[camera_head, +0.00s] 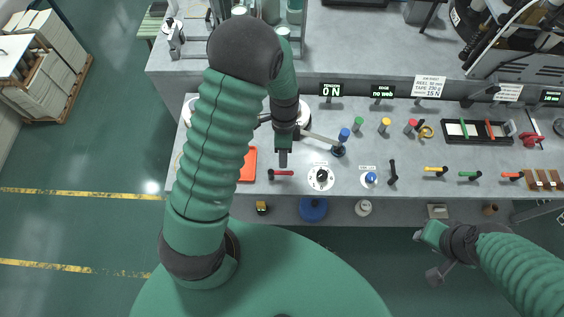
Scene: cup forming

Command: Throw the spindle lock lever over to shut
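Several small levers stand on the grey bench, and no readable label tells me which is the spindle lock lever. A red-handled lever (283,173) lies flat near the bench front, right of an orange-red pad (247,164). A black lever (392,172) stands further right. My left gripper (283,158) points down just behind the red-handled lever and appears apart from it. Its fingers show as one narrow dark shape, so its opening is unclear. My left arm hides the bench to its left. My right gripper (428,256) is low at the right, off the bench front; its fingers are unclear.
A round white dial (320,176) and a blue knob (370,178) sit right of the red-handled lever. Yellow, green and orange handles (470,175) line the front right. Small displays (330,89) line the back ledge.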

